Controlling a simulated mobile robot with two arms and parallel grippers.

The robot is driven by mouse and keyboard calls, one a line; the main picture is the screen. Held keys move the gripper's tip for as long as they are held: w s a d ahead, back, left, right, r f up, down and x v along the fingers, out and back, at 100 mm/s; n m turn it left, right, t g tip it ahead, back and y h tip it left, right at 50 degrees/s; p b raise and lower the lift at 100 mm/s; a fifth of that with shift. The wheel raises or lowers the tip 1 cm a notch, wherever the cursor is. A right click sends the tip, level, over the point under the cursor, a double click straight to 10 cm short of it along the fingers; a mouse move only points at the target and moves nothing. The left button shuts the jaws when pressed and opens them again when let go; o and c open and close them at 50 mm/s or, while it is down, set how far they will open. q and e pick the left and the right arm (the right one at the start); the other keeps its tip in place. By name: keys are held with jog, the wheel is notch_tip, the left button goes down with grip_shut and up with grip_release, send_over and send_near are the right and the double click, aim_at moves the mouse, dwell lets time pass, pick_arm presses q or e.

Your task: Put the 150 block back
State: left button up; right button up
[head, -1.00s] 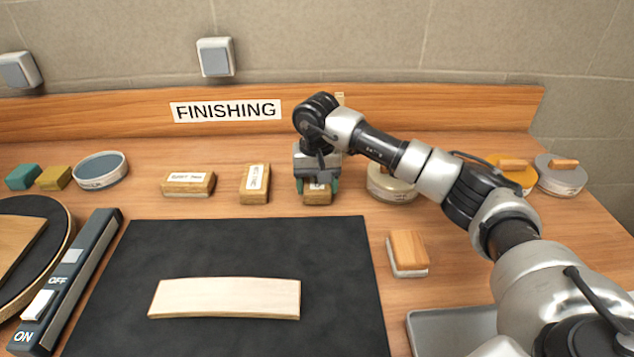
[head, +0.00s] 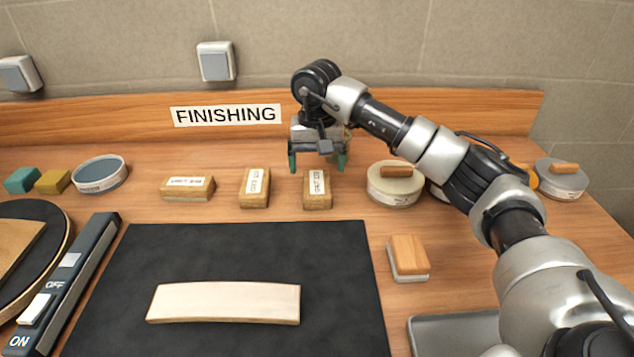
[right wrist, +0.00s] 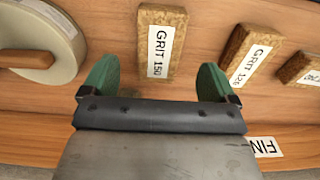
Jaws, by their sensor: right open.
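The 150 block (head: 317,189) is a cork-brown block with a white label. It stands on the bench at the right end of a row of similar blocks. In the right wrist view the block (right wrist: 157,45) reads "GRIT 150" and lies ahead of and between the fingers. My right gripper (head: 318,166) is open and empty, above and just behind the block, apart from it. Its green fingertips (right wrist: 157,80) show on both sides in the right wrist view. My left gripper is not in view.
Two like blocks stand left of it, the middle one (head: 255,187) and the left one (head: 187,188). A round cream tin (head: 393,189) is close on the right. A dark mat (head: 230,250) holds a pale bent strip (head: 225,302). The wooden back rail (head: 420,115) is behind.

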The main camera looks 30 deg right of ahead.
aim_at(317, 186)
notch_tip(317, 186, up, 5)
jog(key=shift+r, duration=0.2)
jog(key=shift+f, duration=0.1)
dwell(0.4)
